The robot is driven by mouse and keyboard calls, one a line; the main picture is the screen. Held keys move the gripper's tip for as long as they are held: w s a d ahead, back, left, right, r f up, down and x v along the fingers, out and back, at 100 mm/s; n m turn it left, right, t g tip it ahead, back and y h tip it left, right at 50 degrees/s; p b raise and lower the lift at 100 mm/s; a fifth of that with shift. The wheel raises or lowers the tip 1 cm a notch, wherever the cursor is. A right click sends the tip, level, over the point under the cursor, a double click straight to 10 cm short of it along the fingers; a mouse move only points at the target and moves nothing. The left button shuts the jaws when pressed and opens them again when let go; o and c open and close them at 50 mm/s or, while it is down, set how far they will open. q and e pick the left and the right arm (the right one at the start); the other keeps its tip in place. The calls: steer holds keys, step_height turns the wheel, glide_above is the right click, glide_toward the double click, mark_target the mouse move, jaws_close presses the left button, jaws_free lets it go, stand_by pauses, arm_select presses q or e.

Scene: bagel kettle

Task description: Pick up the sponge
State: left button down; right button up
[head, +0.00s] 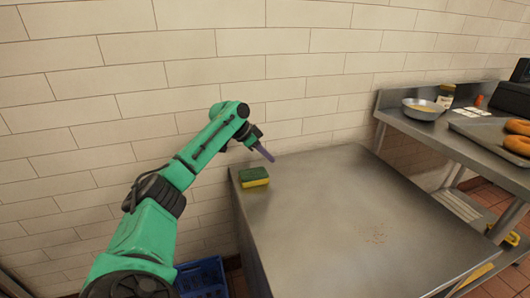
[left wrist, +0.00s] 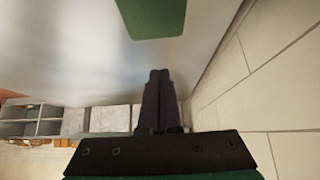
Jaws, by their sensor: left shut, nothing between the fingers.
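A sponge (head: 254,178) with a green top and a yellow lower layer lies flat on the steel table (head: 330,215), near its back left corner. The sponge's green face also shows at the top edge of the left wrist view (left wrist: 152,14), partly cut off. My left gripper (head: 270,157) is shut and empty. It is above the table, just behind and to the right of the sponge, and apart from it. Its two dark fingers lie together in the left wrist view (left wrist: 159,75). My right gripper is not in view.
A tiled wall (head: 180,75) runs close behind the table. A higher steel counter at the right holds a metal bowl (head: 422,110), a tray (head: 480,132) with bagels (head: 517,144) and a jar (head: 446,95). A blue crate (head: 202,278) stands below left.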

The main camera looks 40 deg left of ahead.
mark_target(266, 171)
arm_select(q)
steer(key=x, duration=0.5)
steer(key=shift+a+f, duration=0.1)
steer(key=shift+f, duration=0.1)
steer(key=s, duration=0.1)
steer(key=s+a, duration=0.1)
steer(key=s, duration=0.1)
steer(key=shift+s+a+r, duration=0.1)
steer(key=shift+s+a, duration=0.05)
steer(key=shift+a, duration=0.15)
steer(key=shift+s, duration=0.1)
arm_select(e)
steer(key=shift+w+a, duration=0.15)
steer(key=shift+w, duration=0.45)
arm_select(q)
steer(key=shift+d, duration=0.1)
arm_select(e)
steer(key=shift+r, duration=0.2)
